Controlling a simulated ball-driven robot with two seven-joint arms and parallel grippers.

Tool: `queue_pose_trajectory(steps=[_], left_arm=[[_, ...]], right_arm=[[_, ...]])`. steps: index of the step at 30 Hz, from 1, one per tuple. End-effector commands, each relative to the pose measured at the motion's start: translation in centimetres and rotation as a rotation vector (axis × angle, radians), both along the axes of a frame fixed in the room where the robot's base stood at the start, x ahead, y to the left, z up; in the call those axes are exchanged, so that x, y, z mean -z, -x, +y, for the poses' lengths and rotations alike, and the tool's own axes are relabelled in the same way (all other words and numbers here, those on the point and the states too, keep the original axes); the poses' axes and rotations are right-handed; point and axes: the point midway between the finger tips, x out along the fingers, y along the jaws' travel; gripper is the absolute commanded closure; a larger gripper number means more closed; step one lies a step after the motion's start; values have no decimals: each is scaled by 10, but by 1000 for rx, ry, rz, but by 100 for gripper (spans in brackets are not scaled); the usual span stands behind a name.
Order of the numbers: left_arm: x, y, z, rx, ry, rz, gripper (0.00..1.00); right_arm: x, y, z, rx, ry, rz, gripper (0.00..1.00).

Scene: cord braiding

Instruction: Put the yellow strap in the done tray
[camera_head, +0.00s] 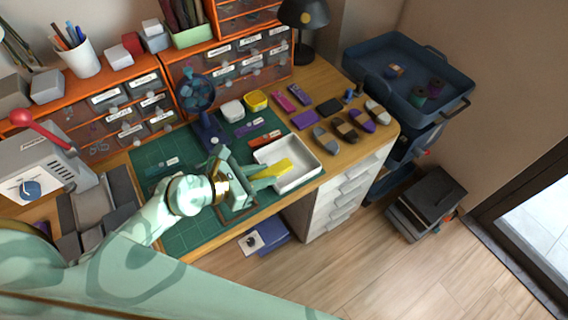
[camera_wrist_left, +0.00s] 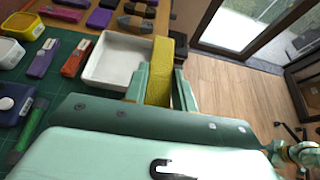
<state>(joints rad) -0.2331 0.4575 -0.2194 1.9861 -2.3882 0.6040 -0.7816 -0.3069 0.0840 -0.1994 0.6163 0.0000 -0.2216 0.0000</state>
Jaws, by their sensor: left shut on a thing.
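The yellow strap (camera_head: 272,171) is held between the fingers of my left gripper (camera_head: 246,184), and its free end sticks out over the near left part of a white tray (camera_head: 316,169). In the left wrist view the strap (camera_wrist_left: 160,72) stands up between the two fingers (camera_wrist_left: 160,88), beside the right side of the white tray (camera_wrist_left: 108,83). I cannot tell whether the strap touches the tray. The tray looks empty. A pale green part of mine, probably my right gripper (camera_wrist_left: 294,148), shows small at the right edge of the wrist view; its jaws are unclear.
An orange-red strap (camera_head: 265,139) and a purple strap (camera_head: 249,128) lie behind the tray on the green mat (camera_head: 192,236). A blue fan (camera_head: 205,125) stands left of them. Several shoe-shaped items (camera_head: 345,131) lie to the right. A blue tray trolley (camera_head: 408,62) stands beyond the desk.

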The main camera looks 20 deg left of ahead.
Motion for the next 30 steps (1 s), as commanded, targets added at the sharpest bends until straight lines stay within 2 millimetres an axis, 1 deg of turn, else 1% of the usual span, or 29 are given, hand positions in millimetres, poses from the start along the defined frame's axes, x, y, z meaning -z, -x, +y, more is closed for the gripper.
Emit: queue_pose_trajectory(steps=[1,6,9,12,20,21,24,26,30], left_arm=[[11,-16,0,-1,0,-3,99],[35,-67,-1,-1,2,0,99],[60,-85,-2,0,1,6,99],[74,-99,-2,1,2,4,99],[88,-114,-2,1,2,2,99],[93,-118,-3,1,2,2,99],[115,-116,-2,1,2,7,99],[122,-116,-3,1,2,5,99],[119,-116,-2,2,0,0,99]], right_arm=[[11,3,4,1,-5,7,58],[34,7,11,3,-14,18,58],[50,8,10,3,-14,25,58],[59,10,9,3,-12,30,58],[70,14,5,1,-7,39,58],[73,15,4,1,-6,43,58],[87,21,3,1,-4,56,58],[91,23,2,1,-4,60,58],[89,22,2,2,-3,59,58]])
